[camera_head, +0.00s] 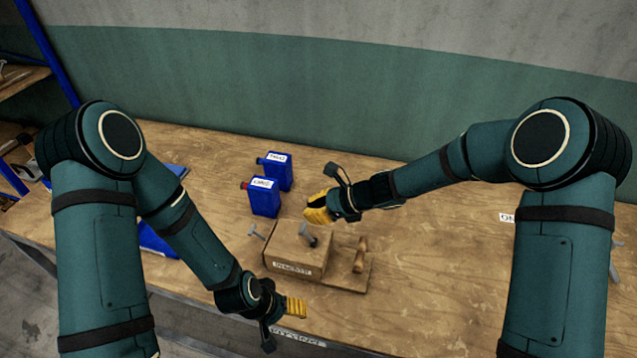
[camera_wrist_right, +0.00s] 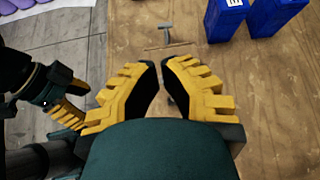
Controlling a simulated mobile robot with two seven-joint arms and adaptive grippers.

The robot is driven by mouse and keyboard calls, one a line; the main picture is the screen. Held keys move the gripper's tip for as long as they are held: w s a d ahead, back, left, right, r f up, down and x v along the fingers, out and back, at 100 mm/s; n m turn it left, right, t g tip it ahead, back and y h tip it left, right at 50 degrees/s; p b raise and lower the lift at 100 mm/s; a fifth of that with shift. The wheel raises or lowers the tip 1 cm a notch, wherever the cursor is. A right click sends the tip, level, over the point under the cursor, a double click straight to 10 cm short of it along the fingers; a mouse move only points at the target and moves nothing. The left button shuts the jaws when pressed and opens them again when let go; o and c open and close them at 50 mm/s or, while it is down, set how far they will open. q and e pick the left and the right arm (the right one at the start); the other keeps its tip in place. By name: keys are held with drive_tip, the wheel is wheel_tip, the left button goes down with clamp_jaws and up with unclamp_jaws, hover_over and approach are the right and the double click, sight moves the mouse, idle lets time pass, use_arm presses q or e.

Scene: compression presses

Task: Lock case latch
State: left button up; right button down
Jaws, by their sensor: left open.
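A wooden case (camera_head: 297,250) with a white front label sits on the bench; its lettering is too small to read. A grey metal T-shaped piece (camera_head: 309,236) stands on its top, and another (camera_head: 257,232) is at its left side. A wooden handle (camera_head: 360,254) stands on the base at its right. I cannot tell which part is the latch. My right gripper (camera_head: 318,208) is above and behind the case; the right wrist view shows a narrow gap between its yellow fingers (camera_wrist_right: 159,66). My left gripper (camera_head: 297,307) is open in front of the case, near the bench's front edge.
Two blue labelled canisters (camera_head: 264,197) (camera_head: 278,171) stand behind the case to the left. Blue items lie behind my left arm.

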wheel_tip(320, 180, up, 8)
drive_tip(key=d, duration=0.1)
drive_tip(key=shift+s+d, duration=0.15)
drive_tip(key=shift+d, duration=0.2)
drive_tip(key=shift+f, duration=0.1)
